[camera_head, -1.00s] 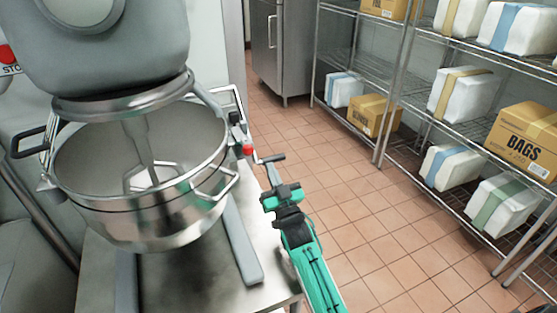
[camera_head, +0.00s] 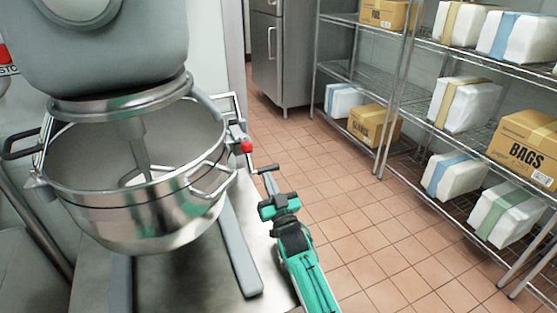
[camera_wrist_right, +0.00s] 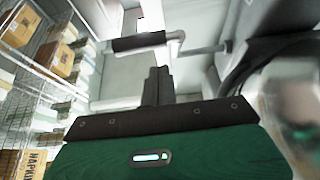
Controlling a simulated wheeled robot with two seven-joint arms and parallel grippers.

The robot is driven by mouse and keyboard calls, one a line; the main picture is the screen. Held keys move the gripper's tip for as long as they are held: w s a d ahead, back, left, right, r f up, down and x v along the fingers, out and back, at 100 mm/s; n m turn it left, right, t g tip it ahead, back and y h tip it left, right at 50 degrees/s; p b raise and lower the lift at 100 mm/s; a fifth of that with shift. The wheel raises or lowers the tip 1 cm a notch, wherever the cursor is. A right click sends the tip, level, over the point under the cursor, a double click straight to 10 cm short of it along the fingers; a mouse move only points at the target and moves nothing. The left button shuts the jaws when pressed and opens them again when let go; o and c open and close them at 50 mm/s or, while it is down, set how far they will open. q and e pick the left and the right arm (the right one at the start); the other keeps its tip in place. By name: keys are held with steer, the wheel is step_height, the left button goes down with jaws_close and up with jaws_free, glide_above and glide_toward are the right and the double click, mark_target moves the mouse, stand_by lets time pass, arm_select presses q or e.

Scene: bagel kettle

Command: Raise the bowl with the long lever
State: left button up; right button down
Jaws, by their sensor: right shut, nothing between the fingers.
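The steel bowl (camera_head: 150,215) hangs in the mixer's ring, with the beater (camera_head: 138,150) reaching into it. At the mixer's right side is a long lever (camera_head: 266,168), a cranked rod with a dark grip. A red knob (camera_head: 247,147) sits just left of it. My right gripper (camera_head: 269,182) is shut and empty, close to the lever's end on its near side. In the right wrist view, the shut fingers (camera_wrist_right: 158,72) point at the lever's dark grip (camera_wrist_right: 140,42), and its rod runs right. I cannot tell whether they touch. My left gripper is out of view.
The mixer head (camera_head: 110,55) stands over the bowl, above a steel table (camera_head: 180,290). A wire shelf (camera_head: 440,140) with boxes and wrapped packs stands at the right. A steel cabinet (camera_head: 280,55) is behind. The tiled floor (camera_head: 350,215) between is clear.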

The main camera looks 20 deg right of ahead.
stand_by(0.3)
arm_select(q)
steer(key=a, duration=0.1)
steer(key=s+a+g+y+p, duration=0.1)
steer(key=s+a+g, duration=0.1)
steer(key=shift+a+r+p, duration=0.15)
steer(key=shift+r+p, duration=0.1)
steer(key=shift+p, duration=0.05)
arm_select(e)
steer(key=s+f, duration=0.1)
steer(key=s, duration=1.3)
steer(key=shift+s+d+f, duration=0.15)
steer(key=shift+s+d, duration=0.1)
steer(key=shift+s, duration=0.1)
